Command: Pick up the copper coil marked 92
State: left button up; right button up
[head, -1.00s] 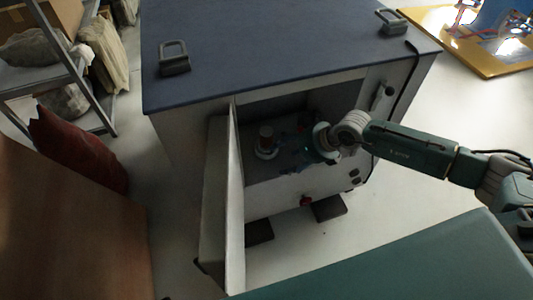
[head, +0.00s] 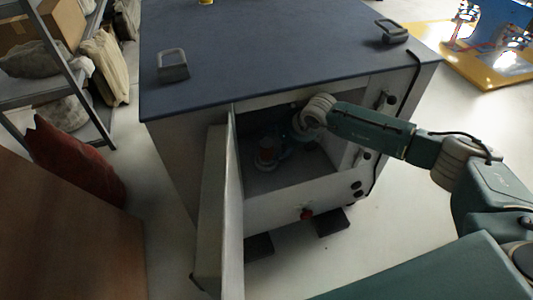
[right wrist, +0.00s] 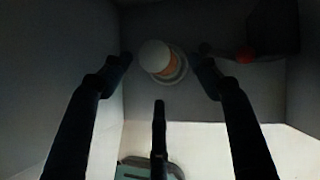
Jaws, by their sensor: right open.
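The copper coil (head: 267,153) stands inside the open cabinet, an orange-brown winding on a pale round base. In the right wrist view the coil (right wrist: 170,66) shows a white round top, an orange band and a wider pale flange. No number is readable on it. My right gripper (head: 283,149) reaches into the cabinet from the right, close beside the coil. My left gripper is out of view.
The cabinet (head: 270,60) has a dark blue top with two handles. Its door (head: 219,210) stands open at the left of the opening, and walls close in around the gripper. A shelf (head: 85,110) stands at far left.

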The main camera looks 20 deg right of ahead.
aim_at(270, 144)
jog(key=b+x, duration=0.1)
jog(key=x, duration=0.3)
jog(key=shift+w+a+f, duration=0.2)
jog(key=shift+w, duration=0.15)
jog(key=shift+w+a+f, duration=0.1)
jog(key=shift+w+f, duration=0.05)
jog(key=shift+f, duration=0.1)
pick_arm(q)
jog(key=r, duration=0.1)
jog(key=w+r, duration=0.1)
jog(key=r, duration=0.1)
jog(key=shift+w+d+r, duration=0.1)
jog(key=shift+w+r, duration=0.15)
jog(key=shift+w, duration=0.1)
pick_arm(e)
grip_shut()
